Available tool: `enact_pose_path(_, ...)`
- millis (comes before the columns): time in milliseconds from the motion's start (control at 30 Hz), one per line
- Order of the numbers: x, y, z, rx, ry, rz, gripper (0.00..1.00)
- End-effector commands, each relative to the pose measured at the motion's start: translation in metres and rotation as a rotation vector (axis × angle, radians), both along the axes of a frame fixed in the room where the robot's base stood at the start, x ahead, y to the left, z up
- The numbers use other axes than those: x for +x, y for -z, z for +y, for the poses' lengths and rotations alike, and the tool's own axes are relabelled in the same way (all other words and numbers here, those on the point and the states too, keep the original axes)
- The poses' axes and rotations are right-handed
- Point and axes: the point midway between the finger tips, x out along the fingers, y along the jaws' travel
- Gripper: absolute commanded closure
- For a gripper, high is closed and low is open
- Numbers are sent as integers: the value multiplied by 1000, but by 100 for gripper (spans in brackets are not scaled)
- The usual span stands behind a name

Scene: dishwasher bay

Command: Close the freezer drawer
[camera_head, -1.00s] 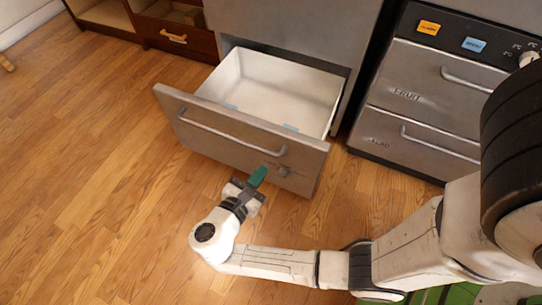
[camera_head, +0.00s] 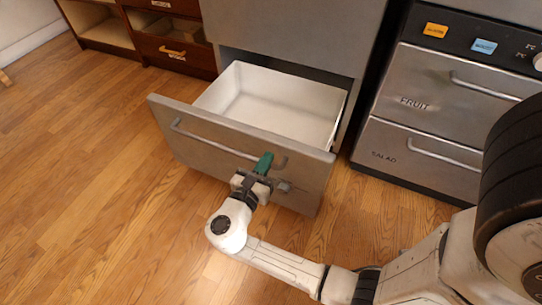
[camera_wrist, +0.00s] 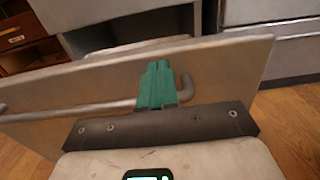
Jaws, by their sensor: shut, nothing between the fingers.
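The freezer drawer (camera_head: 205,140) is pulled out of the grey cabinet, with a metal front, a long bar handle (camera_head: 215,145) and a white, empty-looking inside. It also shows in the wrist view (camera_wrist: 225,70). My gripper (camera_head: 264,160) has green fingers, shut with nothing between them. It is at the drawer front, near the right end of the handle. In the wrist view the fingertips (camera_wrist: 157,70) overlap the handle (camera_wrist: 80,112) beside its bent right end. I cannot tell whether they touch the drawer front.
Metal drawers marked FRUIT and SALAD (camera_head: 410,150) stand closed at the right. A brown wooden unit (camera_head: 165,50) is at the back left. The wooden floor (camera_head: 90,190) is clear at the left and in front.

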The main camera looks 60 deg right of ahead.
Motion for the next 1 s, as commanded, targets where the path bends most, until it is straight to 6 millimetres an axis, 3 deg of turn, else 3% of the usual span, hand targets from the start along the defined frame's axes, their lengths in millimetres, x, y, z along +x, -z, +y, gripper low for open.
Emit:
enact_pose_path(200, 1, 2, -26, 0, 1, -1, 100)
enact_pose_path(767, 1, -1, -34, 0, 0, 0, 100)
enact_pose_path(1000, 1, -2, -58, 1, 4, -1, 100)
